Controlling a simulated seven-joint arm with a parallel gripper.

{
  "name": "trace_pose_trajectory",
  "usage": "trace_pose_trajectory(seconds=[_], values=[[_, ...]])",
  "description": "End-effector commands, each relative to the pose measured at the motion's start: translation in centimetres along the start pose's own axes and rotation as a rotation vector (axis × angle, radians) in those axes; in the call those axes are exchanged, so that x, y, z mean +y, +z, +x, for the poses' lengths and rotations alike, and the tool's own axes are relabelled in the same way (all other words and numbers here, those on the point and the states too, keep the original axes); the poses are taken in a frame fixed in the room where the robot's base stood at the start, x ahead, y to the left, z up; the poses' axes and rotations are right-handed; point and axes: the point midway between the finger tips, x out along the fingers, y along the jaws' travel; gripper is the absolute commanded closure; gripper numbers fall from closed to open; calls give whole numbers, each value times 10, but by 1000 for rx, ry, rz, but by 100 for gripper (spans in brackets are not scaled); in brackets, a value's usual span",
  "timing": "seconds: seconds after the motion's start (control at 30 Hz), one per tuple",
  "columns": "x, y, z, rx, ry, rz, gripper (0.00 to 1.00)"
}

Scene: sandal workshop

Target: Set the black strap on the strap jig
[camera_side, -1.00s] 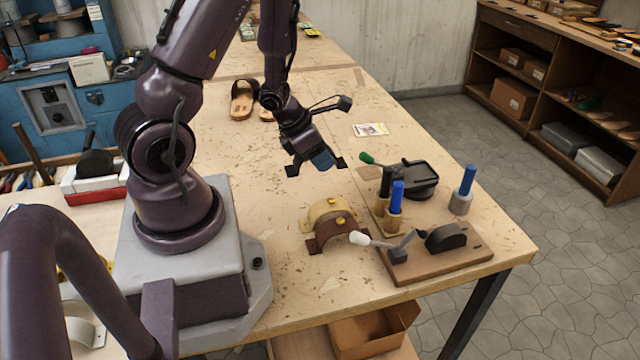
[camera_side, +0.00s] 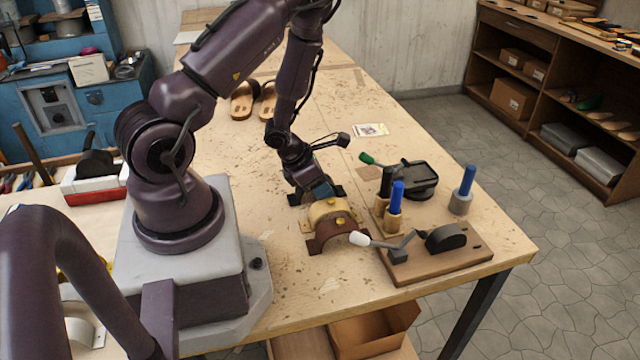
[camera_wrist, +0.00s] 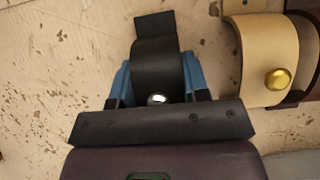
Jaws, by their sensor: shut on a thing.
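The black strap (camera_wrist: 155,62) is an arched band with flat ends and a shiny stud. My gripper (camera_wrist: 157,88) is shut on it, with a blue finger on each side in the wrist view. In the side view my gripper (camera_side: 322,190) points down just behind the cream strap, and one flat end of the black strap shows at its left. Most of the band is hidden there, and I cannot tell whether it touches the table. A brown board with a rounded black block (camera_side: 446,238) and a white-handled clamp, probably the strap jig, lies to the front right, apart from my gripper.
A cream strap (camera_side: 326,210) with brass studs and a brown strap (camera_side: 336,232) stand arched close in front of my gripper. Blue-handled tools (camera_side: 396,196) and a black device with a green handle (camera_side: 412,178) stand to the right. The table left of the straps is clear.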

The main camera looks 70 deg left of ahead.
Motion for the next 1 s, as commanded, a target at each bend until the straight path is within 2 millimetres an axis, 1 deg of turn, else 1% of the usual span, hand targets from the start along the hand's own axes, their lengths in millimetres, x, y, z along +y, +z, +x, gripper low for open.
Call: trace_pose_trajectory(seconds=[0.13,0.17,0.2,0.23,0.27,0.57,0.67,0.9,1.0], values=[[0,-2,4,1,0,1,84],[0,-2,3,0,0,1,51],[0,-2,3,0,0,1,42],[0,-2,3,0,0,1,35],[0,-2,3,0,0,1,33],[0,-2,1,0,1,0,33],[1,-1,-8,-1,2,0,33],[1,-1,-47,-3,2,-1,33],[1,-1,-59,-2,2,-1,33]])
